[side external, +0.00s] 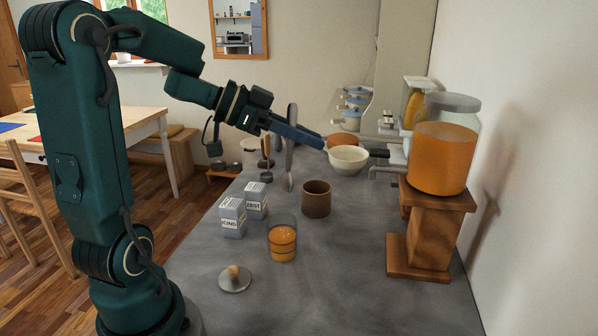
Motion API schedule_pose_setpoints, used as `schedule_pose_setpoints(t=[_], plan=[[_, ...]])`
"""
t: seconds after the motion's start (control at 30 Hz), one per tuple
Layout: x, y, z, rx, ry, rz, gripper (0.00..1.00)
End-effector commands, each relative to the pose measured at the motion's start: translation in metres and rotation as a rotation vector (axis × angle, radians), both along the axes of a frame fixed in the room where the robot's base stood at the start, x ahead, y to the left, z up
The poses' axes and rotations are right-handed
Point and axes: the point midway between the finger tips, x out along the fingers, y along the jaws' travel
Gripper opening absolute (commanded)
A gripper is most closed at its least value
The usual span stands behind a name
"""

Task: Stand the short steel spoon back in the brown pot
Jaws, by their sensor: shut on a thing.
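The brown pot (316,200) stands upright on the grey counter, with its open top facing up. No spoon shows above its rim. My gripper (316,141) reaches in from the left, above and behind the pot. It is shut on a steel spoon (290,168), which hangs roughly upright, its wider end at the top and its lower end left of the pot. The spoon is outside the pot and apart from it in the picture. I cannot tell whether its lower tip touches the counter. The fingers hide part of its shaft.
Two grey labelled boxes (232,217) and a glass of orange contents (282,242) stand left and in front of the pot. A lid with a wooden knob (235,279) lies nearer. A cream bowl (348,160) is behind; a large jar (443,150) on a wooden stand is right.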

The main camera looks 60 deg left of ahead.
Motion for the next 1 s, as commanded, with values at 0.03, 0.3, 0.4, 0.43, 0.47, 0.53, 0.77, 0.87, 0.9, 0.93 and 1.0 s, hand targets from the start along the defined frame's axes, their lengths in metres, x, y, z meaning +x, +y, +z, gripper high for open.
schedule_pose_setpoints(t=[0.03, 0.3, 0.4, 0.43, 0.47, 0.53, 0.77, 0.87, 0.9, 0.93, 1.0], plan=[[0.008, 0.009, 0.005, -0.001, -0.006, 0.03, 0.0], [0.078, 0.077, 0.015, -0.026, -0.027, 0.259, 0.0], [0.103, 0.097, 0.008, -0.034, -0.035, 0.323, 0.0], [0.109, 0.101, 0.005, -0.035, -0.037, 0.336, 0.0], [0.114, 0.105, 0.002, -0.037, -0.039, 0.347, 0.0], [0.124, 0.109, -0.007, -0.043, -0.045, 0.361, 0.0], [0.132, 0.107, -0.028, -0.052, -0.061, 0.35, 0.0], [0.132, 0.106, -0.03, -0.055, -0.065, 0.348, 0.0], [0.132, 0.106, -0.032, -0.055, -0.065, 0.347, 0.0], [0.132, 0.106, -0.034, -0.055, -0.065, 0.347, 0.0], [0.132, 0.106, -0.039, -0.055, -0.065, 0.348, 0.0]])
